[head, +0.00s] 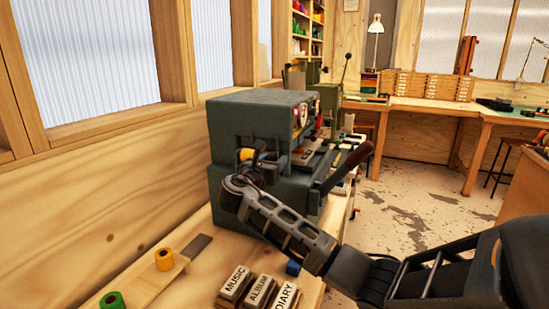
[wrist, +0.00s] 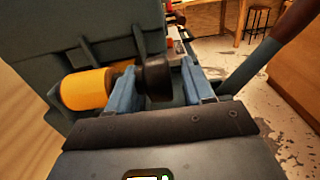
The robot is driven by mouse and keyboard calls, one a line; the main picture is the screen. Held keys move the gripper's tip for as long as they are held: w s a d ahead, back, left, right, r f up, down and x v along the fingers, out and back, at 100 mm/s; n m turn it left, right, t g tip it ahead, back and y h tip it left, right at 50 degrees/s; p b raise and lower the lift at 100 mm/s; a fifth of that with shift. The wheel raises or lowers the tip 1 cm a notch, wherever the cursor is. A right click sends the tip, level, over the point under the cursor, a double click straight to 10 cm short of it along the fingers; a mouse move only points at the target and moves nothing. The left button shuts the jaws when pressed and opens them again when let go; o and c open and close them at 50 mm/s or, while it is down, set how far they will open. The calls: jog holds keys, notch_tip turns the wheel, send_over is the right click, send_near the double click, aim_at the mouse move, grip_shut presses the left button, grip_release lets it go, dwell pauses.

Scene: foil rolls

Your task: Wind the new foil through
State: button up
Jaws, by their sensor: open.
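The dark grey foil machine (head: 262,118) stands on the wooden bench against the left wall. A yellow-orange foil roll (head: 246,154) sits on its near side; it also shows in the wrist view (wrist: 86,90). Just right of that roll in the wrist view is a black round knob (wrist: 158,76). My gripper (wrist: 160,70) is open, with one blue finger on each side of the knob. I cannot tell whether either finger touches it. In the head view my gripper (head: 258,169) is small and partly lost against the machine.
A yellow roll (head: 164,259) and a green roll (head: 112,300) sit at the bench's lower left. Blocks marked MUSIC (head: 236,282), ALBUM (head: 260,291) and DIARY (head: 284,295) stand near the front. A long lever (head: 345,168) sticks out at the machine's right.

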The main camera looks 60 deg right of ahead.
jog(key=shift+w+d, duration=0.1)
jog(key=shift+d, duration=0.65)
jog(key=shift+c, duration=0.5)
grip_shut()
jog(key=shift+y, duration=0.4)
jog(key=shift+f+y, duration=0.1)
jog(key=shift+y, duration=2.5)
jog(key=shift+o, duration=0.5)
grip_release()
